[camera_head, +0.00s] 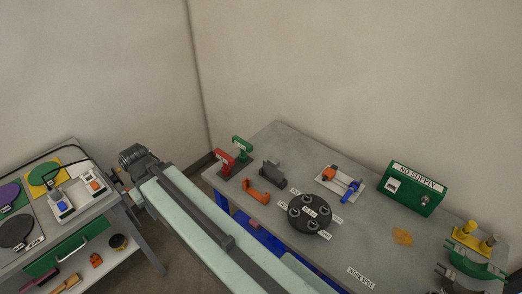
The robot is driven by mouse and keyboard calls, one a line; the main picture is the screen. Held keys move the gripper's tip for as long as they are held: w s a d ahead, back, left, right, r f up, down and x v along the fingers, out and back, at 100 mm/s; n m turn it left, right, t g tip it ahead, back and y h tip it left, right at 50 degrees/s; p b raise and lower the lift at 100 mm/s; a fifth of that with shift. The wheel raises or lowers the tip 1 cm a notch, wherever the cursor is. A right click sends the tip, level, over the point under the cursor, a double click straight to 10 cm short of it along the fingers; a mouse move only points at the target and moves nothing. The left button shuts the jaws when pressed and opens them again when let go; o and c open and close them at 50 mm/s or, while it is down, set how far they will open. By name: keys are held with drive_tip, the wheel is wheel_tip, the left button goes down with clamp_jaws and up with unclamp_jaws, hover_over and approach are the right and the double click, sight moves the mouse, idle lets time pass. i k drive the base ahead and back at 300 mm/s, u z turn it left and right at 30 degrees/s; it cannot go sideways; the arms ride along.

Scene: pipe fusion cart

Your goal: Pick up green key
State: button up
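No plain key shape can be made out. A small green upright piece (241,147) stands at the back left corner of the grey work table, with a pale label on its top; it may be the green key, but it is too small to be sure. A similar red piece (225,160) stands just in front and left of it. My pale arm rises from the bottom middle to the left of the table, ending in a dark ribbed joint.
The grey table (350,253) also bears a grey block (272,175), an orange bracket (257,192), a black round disc (316,218), a white plate with orange and blue parts, a green NO SUPPLY box (414,190) and yellow-green clamps (474,253). A cart (152,247) with coloured discs stands left.

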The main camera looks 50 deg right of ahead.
sight(245, 146)
drive_tip(key=u, duration=0.15)
drive_tip(key=i, duration=0.95)
drive_tip(key=z, duration=0.05)
